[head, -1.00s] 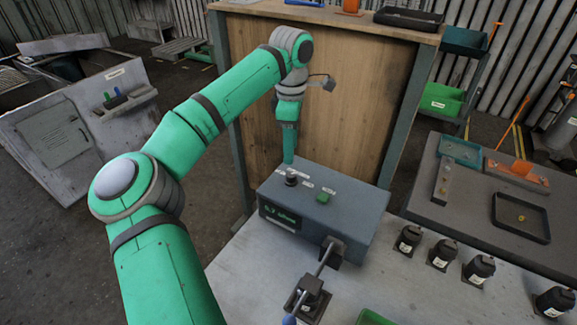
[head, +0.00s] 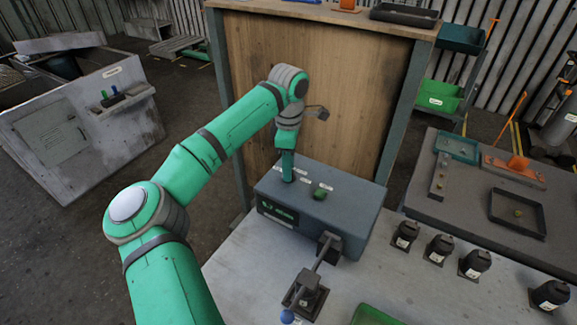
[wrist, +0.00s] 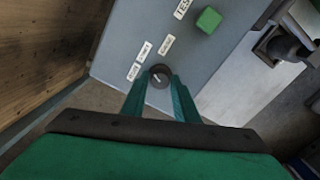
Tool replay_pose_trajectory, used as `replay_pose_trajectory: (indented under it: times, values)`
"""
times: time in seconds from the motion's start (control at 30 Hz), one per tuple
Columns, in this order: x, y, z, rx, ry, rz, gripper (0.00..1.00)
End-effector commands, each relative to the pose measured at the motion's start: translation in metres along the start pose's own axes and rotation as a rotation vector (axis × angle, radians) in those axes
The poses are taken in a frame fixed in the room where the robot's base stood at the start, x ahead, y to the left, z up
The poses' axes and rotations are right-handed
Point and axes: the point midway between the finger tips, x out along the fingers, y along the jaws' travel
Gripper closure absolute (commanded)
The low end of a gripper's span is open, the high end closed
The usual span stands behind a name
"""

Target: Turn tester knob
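The tester is a blue-grey box (head: 335,212) with a green label on its front, standing on the light bench. Its dark round knob (wrist: 158,82) with a pale pointer mark shows in the wrist view. The knob is hidden behind my gripper in the head view. My gripper (head: 288,180) points down at the left part of the box top. In the wrist view, my gripper (wrist: 160,77) has its two green fingers apart, one on each side of the knob. I cannot tell whether they touch it. A green button (wrist: 208,20) sits on the same top face.
Small white labels (wrist: 163,44) lie beside the knob. A clamp with a lever (head: 308,290) stands in front of the box. Several black bottles (head: 440,247) stand to the right. A wooden panel (head: 325,95) rises close behind the box.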

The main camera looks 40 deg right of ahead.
Motion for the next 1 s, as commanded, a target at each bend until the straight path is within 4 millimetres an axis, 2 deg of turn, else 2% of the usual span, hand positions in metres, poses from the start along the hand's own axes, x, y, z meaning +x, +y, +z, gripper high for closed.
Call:
replay_pose_trajectory:
  times: [0.03, 0.1, 0.37, 0.57, 1.0]
  values:
    - [-0.0001, 0.0000, 0.0000, 0.000, 0.000, 0.000, 0.86]
    - [-0.0002, 0.0000, -0.0001, 0.000, 0.000, 0.000, 0.98]
    - [-0.0005, 0.0001, -0.0002, -0.017, 0.000, 0.001, 0.98]
    - [-0.0011, 0.0004, -0.0006, -0.094, 0.001, 0.002, 0.98]
    - [-0.0013, 0.0003, -0.0005, -0.469, 0.002, 0.002, 0.98]
